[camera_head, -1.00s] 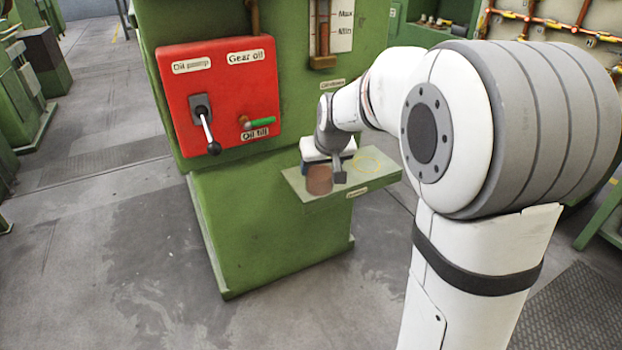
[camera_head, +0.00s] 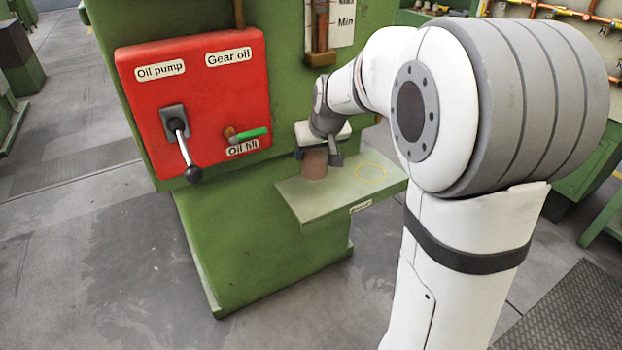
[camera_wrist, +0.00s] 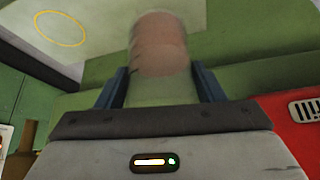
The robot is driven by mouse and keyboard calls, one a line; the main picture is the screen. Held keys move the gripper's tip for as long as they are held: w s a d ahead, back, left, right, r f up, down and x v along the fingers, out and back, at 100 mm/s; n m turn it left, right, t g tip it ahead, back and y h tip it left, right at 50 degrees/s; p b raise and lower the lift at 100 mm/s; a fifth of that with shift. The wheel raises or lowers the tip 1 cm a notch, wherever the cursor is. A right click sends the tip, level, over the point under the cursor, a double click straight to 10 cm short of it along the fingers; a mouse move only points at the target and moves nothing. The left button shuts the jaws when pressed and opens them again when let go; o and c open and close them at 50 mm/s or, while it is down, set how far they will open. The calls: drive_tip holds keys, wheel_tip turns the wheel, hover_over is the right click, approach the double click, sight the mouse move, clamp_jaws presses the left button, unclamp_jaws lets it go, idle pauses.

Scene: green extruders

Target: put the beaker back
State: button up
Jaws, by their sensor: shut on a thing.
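The beaker (camera_head: 314,166), with reddish-brown contents, is between the fingers of my gripper (camera_head: 318,157), which is shut on it. In the head view it shows at the back left of the green shelf (camera_head: 325,203); I cannot tell whether its base touches the shelf. A yellow ring (camera_head: 371,172) is marked on the shelf, to the right of the beaker, with nothing on it. In the wrist view the beaker (camera_wrist: 160,45) stands out between the dark blue fingers (camera_wrist: 161,88), and the yellow ring (camera_wrist: 60,28) is at the upper left.
A red panel (camera_head: 195,105) on the green machine, left of my gripper, carries a black-knobbed lever (camera_head: 180,140) and a green-handled valve (camera_head: 248,134). A level gauge (camera_head: 320,35) is above my gripper. The shelf's right part is clear.

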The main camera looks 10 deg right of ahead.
sight(313, 173)
drive_tip(key=f, duration=0.2)
drive_tip(key=f+b, duration=0.1)
drive_tip(key=f, duration=0.1)
drive_tip(key=f+b, duration=0.1)
drive_tip(key=f, duration=0.1)
drive_tip(key=shift+a+f, duration=0.25)
drive_tip(key=shift+f, duration=0.05)
drive_tip(key=shift+f, duration=0.2)
drive_tip(key=o, duration=1.2)
